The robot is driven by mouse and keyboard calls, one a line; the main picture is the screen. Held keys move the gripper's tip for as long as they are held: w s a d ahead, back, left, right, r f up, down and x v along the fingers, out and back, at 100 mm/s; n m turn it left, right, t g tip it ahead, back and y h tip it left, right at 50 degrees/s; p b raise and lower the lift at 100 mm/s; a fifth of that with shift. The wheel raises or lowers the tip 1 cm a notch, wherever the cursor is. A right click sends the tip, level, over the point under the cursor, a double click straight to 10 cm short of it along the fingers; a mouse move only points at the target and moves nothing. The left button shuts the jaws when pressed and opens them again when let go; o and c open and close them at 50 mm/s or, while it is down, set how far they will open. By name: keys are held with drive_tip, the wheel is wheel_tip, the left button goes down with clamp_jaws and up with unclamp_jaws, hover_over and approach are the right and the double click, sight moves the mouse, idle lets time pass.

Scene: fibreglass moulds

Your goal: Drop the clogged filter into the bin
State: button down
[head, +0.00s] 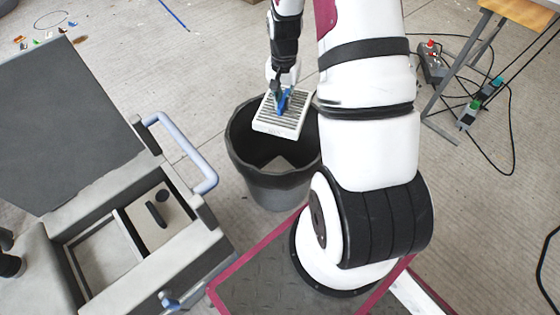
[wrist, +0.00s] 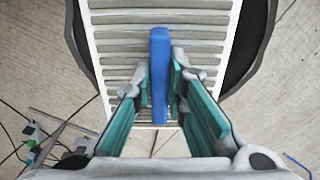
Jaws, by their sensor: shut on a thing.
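The clogged filter (head: 276,124) is a pale flat panel with grey slats and a blue grip in its middle. My gripper (head: 283,98) is shut on the blue grip and holds the filter over the mouth of the dark bin (head: 270,192). In the wrist view the filter (wrist: 205,17) fills the upper middle, and my gripper's fingers (wrist: 160,85) close on the blue grip from both sides. The bin's dark rim (wrist: 262,40) shows on both sides of the filter. A light patch lies inside the bin; I cannot tell what it is.
A grey machine (head: 70,120) with an open compartment and a blue-grey handle (head: 200,165) stands left of the bin. A table (head: 525,12), power strips and loose cables (head: 500,150) are at the right. Small coloured scraps lie on the floor at the far left.

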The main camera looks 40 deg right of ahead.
drive_tip(key=shift+f+b, duration=1.5)
drive_tip(key=shift+f, duration=0.85)
drive_tip(key=c, duration=1.5)
unclamp_jaws()
drive_tip(key=shift+c, duration=0.2)
drive_tip(key=shift+r, duration=0.15)
wheel_tip(320, 180, up, 12)
drive_tip(key=shift+f, duration=0.1)
